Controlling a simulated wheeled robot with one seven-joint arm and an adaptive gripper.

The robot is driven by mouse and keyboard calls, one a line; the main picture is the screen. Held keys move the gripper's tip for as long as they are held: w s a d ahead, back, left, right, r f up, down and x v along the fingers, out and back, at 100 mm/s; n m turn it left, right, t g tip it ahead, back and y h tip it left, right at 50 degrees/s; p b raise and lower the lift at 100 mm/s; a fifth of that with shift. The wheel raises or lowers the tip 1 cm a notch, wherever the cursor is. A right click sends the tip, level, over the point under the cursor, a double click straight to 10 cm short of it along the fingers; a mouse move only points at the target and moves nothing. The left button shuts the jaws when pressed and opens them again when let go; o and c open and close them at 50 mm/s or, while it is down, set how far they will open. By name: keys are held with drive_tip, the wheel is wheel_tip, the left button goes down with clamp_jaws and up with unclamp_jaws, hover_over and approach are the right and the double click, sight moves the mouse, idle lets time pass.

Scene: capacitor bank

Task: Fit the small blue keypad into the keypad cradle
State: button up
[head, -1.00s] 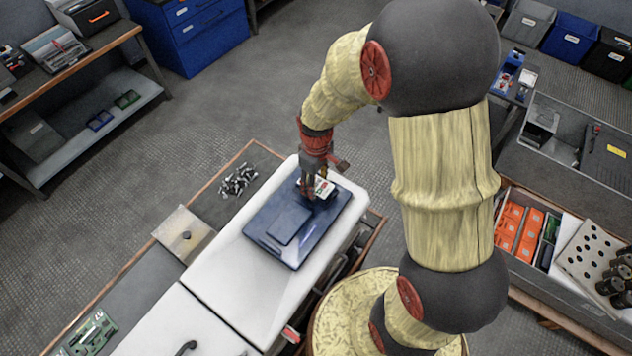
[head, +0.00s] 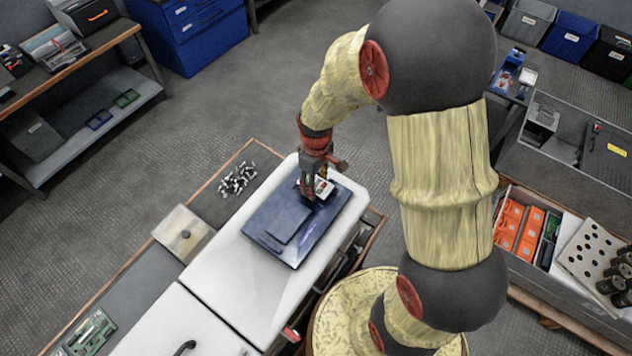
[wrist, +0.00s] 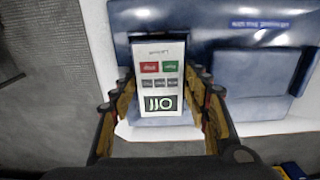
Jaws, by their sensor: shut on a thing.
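The small keypad (wrist: 160,75) has a pale face with red, green and grey buttons and a display. My gripper (wrist: 163,112) is shut on it, one finger on each side. In the head view my gripper (head: 309,188) is over the far end of a dark blue panel, and the keypad (head: 323,187) shows beside the fingers. In the wrist view the keypad lies over a dark frame (wrist: 193,72) on the panel, which looks like the keypad cradle. The keypad hides most of it. I cannot tell whether the keypad is seated or just above it.
The blue panel (head: 258,235) lies on a white cabinet top (head: 213,275) and carries a raised square plate (head: 290,224). A grey plate with a knob (head: 184,236) and loose screws (head: 238,180) lie to the left. An open drawer of orange parts (head: 520,230) is at right.

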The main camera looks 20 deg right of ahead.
drive_tip(key=shift+f, duration=0.3)
drive_tip(key=o, duration=1.3)
wheel_tip(320, 180, up, 12)
